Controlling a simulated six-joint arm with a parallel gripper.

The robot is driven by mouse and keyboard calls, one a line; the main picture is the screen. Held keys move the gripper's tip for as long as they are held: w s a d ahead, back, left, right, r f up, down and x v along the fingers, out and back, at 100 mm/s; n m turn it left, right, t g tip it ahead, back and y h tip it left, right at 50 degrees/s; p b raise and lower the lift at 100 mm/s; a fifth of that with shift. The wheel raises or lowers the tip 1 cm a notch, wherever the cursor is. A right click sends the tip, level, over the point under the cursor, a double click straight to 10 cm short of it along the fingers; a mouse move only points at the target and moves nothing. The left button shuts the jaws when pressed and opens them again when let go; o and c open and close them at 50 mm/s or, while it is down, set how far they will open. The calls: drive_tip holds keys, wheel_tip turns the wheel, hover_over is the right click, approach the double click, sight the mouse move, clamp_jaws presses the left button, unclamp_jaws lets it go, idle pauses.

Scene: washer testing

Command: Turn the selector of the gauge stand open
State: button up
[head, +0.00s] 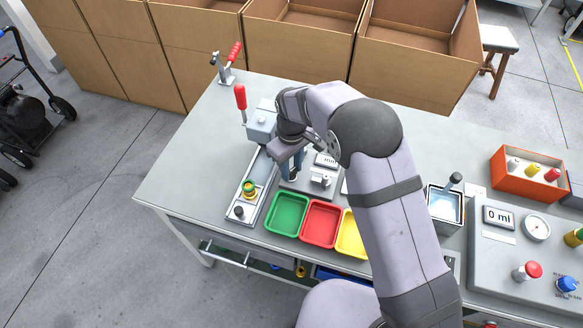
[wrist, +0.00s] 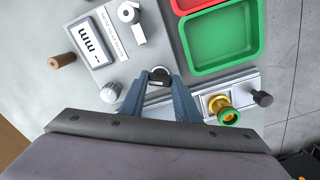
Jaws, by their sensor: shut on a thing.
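The gauge stand (wrist: 150,54) is a grey plate with a white display reading mm (wrist: 88,42), a metal post (wrist: 130,13) and a pale round knob (wrist: 110,92). In the head view the stand (head: 293,185) is partly hidden by my arm. A small dark round knob with a light mark, seemingly the selector (wrist: 160,75), sits at the plate's edge. My gripper (wrist: 160,85) has its blue fingers around this knob, shut on it. In the head view my gripper (head: 295,172) points down at the stand; the knob is mostly hidden there.
A metal rail (head: 258,180) with a yellow-green fitting (head: 249,188) and a black knob lies beside the stand. Green (head: 287,213), red (head: 321,222) and yellow trays stand in front. A red-handled clamp (head: 240,97) stands behind. The table's left end is clear.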

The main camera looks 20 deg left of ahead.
sight(291, 170)
drive_tip(key=n, duration=0.5)
drive_tip(key=shift+n, duration=0.3)
drive_tip(key=shift+r, duration=0.1)
drive_tip(key=o, duration=1)
drive_tip(key=shift+o, duration=0.2)
drive_tip(key=shift+r+b, duration=1.25)
drive_tip(key=shift+r, duration=2.4)
